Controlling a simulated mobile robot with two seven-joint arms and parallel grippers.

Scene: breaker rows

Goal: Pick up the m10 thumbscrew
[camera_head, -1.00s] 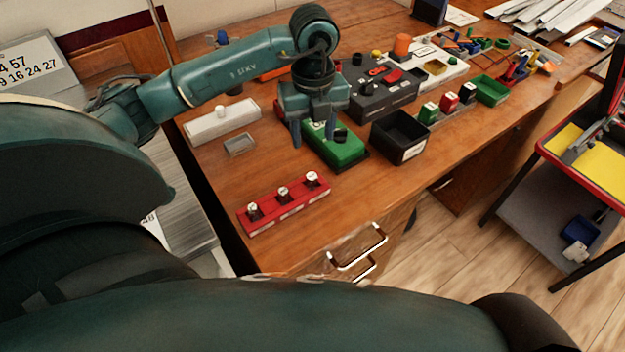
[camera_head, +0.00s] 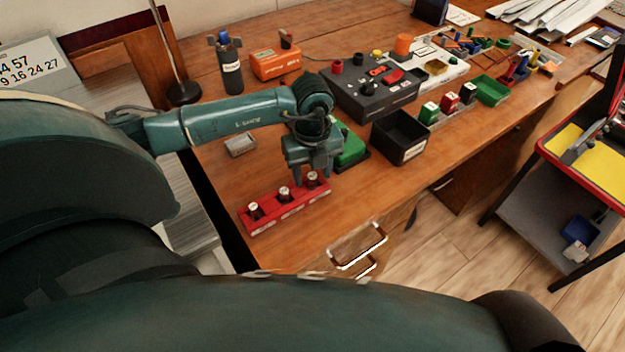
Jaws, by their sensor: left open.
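A red rack (camera_head: 285,207) lies near the front edge of the wooden bench. Three thumbscrews with pale labelled tops stand upright in it: a left one (camera_head: 253,209), a middle one (camera_head: 284,192) and a right one (camera_head: 312,178). The labels are too small to read, so I cannot tell which is the M10. My left gripper (camera_head: 312,175) points down, open, over the right end of the rack, its fingers close to the right thumbscrew. I cannot tell whether they touch it. My right gripper is not in view.
A green box (camera_head: 350,147) stands just behind my left gripper, partly hidden by it. A black open bin (camera_head: 400,138) is to its right, and a small grey tray (camera_head: 240,145) is behind the rack. The bench right of the rack is clear.

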